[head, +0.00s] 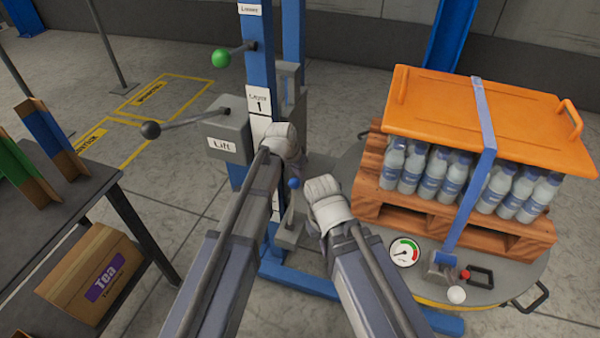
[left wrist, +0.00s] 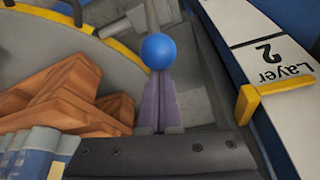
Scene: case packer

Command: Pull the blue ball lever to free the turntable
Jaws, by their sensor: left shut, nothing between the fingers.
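The blue ball lever (head: 293,183) stands on a grey bracket at the foot of the blue column, between my two arms. In the left wrist view its ball (left wrist: 167,51) is at the tips of my left gripper (left wrist: 160,76). Those fingers are shut with nothing between them; I cannot tell whether they touch the ball. In the head view my left gripper (head: 284,145) is above the lever, its fingers hidden. My right gripper (head: 326,198) is to the right of the lever, its fingers also hidden. The round grey turntable (head: 520,285) carries a loaded pallet.
Water bottles (head: 430,174) stand on the wooden pallet (head: 510,235) under an orange lid (head: 480,115) with a blue strap. A grey lift box (head: 228,128) with a black ball lever and a green ball lever (head: 221,58) sit on the column. A dark shelf (head: 60,205) stands left.

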